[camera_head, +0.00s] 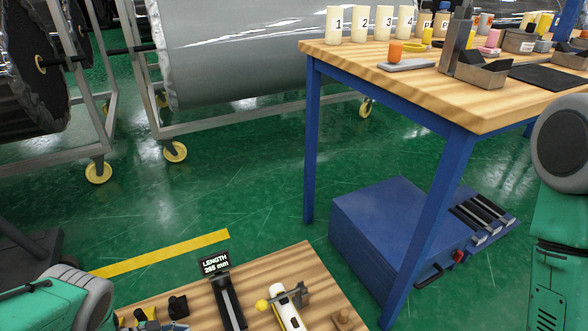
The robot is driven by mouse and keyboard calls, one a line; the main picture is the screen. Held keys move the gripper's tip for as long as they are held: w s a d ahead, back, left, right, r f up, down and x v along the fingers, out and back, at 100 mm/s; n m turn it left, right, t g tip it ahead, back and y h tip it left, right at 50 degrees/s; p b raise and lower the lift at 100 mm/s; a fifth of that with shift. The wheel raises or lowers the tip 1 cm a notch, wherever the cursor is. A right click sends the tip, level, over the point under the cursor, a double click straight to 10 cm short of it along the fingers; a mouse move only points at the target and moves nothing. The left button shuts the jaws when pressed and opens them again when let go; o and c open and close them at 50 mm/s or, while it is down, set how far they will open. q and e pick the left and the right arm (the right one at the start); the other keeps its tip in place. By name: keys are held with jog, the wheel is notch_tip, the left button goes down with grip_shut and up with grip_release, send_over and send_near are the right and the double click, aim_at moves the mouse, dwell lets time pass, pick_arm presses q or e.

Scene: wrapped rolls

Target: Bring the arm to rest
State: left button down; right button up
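My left arm shows at the lower left as a green link with a grey joint. My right arm shows at the right edge as a grey round joint above a green link. Neither gripper can be seen; both arms run out of the picture before their fingertips. No object can be seen held by either arm.
A small wooden table (275,264) at the bottom holds a length display (215,263), a black rail (228,300) and a yellow-and-white tool (287,309). A blue-legged workbench (345,56) carries numbered cups. A blue cabinet (375,225) stands below. A wrapped roll (235,65) sits behind.

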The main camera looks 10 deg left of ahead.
pick_arm(q)
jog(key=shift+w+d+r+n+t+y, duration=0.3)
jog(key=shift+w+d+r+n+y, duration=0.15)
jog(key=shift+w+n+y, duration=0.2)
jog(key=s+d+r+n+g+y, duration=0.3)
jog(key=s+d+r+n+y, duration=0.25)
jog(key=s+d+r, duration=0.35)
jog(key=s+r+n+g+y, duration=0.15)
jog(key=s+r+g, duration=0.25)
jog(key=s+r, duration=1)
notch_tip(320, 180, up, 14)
jog(key=p, duration=1.6)
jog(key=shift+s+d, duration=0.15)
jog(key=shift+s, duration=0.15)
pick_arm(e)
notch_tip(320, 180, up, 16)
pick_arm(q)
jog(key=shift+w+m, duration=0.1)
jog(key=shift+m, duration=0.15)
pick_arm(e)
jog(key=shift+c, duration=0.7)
